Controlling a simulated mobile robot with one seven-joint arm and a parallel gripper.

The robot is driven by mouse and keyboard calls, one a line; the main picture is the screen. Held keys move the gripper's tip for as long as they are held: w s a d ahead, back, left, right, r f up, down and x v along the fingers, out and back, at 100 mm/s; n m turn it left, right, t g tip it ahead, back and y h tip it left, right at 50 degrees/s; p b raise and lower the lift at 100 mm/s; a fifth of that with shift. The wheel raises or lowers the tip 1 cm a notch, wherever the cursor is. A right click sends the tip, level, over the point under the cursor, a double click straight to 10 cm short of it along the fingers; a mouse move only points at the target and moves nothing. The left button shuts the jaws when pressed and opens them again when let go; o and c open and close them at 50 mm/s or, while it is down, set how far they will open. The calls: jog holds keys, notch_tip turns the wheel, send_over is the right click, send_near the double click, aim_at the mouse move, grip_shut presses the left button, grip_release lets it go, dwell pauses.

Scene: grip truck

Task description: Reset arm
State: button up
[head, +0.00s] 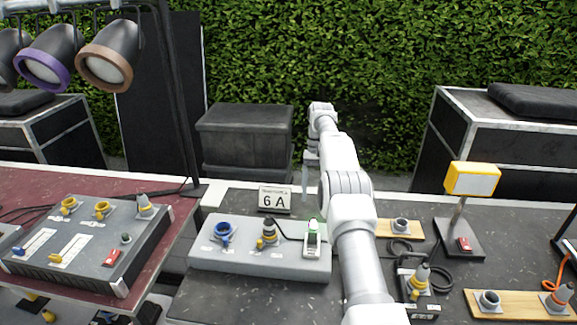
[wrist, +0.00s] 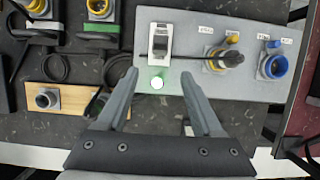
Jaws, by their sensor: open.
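My gripper (head: 308,178) is raised at the back of the table in the head view, partly hidden by my own white arm. In the wrist view my gripper (wrist: 159,76) has its two grey fingers wide apart with nothing held between them. Below it is a grey distribution box (head: 210,262), which also shows in the wrist view (wrist: 185,18). A white switch unit (head: 312,240) sits at the box's right end, with a lit green spot beside it. A grey-and-yellow plug with a black cable (head: 268,234) stands at a middle socket. A blue socket (head: 222,234) is at the left.
A yellow lamp (head: 472,179) and boards with sockets (head: 515,304) are at right. A control desk (head: 85,245) and an upright pole with spotlights (head: 108,66) are at left. The table's front left is clear.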

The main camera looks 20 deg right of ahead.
jog(key=shift+r, duration=0.1)
jog(key=s+a+r+n+t, duration=0.15)
jog(key=a+r, duration=0.25)
jog(key=r, duration=1)
jog(key=s+a+r+t+h, duration=0.25)
jog(key=s+a+r, duration=0.25)
jog(key=s+r, duration=0.45)
jog(key=s+a+r+n+t, duration=0.2)
jog(key=s+a+t, duration=0.1)
jog(key=s, duration=1)
jog(key=s+a+f+t, duration=0.1)
jog(key=s+f, duration=0.2)
jog(key=s, duration=0.3)
jog(key=s+f+n+t, duration=0.1)
jog(key=s+f, duration=0.2)
jog(key=s, duration=0.4)
jog(key=shift+s+a+f+y, duration=0.25)
jog(key=shift+a+f+y, duration=0.1)
jog(key=shift+a+y, duration=0.1)
jog(key=shift+c, duration=1.3)
jog(key=shift+d, duration=0.1)
